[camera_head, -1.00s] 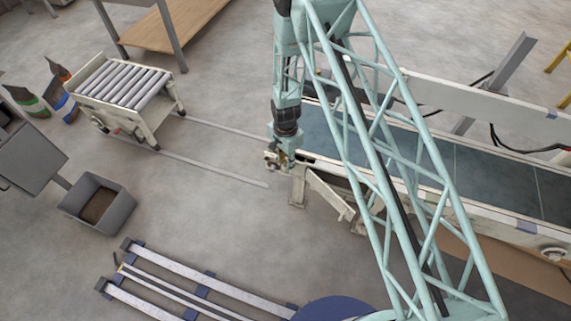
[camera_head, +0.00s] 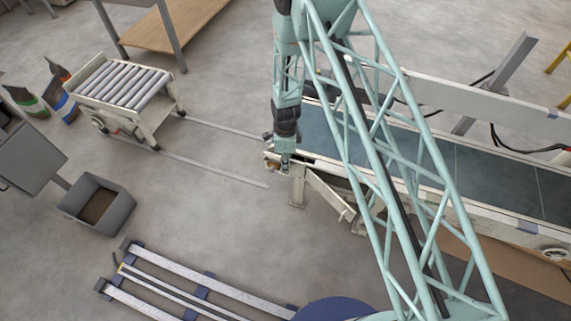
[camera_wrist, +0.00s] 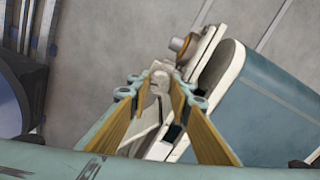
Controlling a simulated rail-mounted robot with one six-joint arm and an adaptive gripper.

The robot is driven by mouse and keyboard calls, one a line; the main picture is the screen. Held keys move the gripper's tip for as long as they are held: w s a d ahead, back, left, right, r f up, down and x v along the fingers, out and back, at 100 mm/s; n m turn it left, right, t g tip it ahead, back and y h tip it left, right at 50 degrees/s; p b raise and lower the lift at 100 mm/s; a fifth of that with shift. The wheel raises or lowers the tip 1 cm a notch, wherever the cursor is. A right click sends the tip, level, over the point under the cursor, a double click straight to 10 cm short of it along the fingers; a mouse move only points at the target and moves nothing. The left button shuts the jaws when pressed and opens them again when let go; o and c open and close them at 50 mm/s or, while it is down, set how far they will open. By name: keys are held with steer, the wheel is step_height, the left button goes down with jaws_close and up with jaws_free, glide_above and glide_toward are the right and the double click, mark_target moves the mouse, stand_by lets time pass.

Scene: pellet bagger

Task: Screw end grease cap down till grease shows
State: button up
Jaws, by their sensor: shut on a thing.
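My gripper (camera_head: 285,161) is at the near left end of the conveyor, pointing down beside its end frame. In the wrist view, its two brown-padded fingers (camera_wrist: 161,86) converge on a small pale grey round piece, which I take to be the end grease cap (camera_wrist: 160,77). The fingers are shut on it from both sides and hide part of it. I see no grease around it, and its thread is not visible. In the head view my gripper covers the cap.
The conveyor belt (camera_wrist: 265,100) and its pale end frame (camera_wrist: 208,50) lie close to the right of my fingers. A brownish round fitting (camera_wrist: 180,44) sits on that frame. A roller cart (camera_head: 125,85) and a grey bin (camera_head: 97,207) stand further left, with open floor between.

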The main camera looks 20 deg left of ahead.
steer(key=shift+m, duration=0.6)
steer(key=o, duration=0.9)
steer(key=shift+r, duration=0.15)
steer(key=shift+r, duration=5.85)
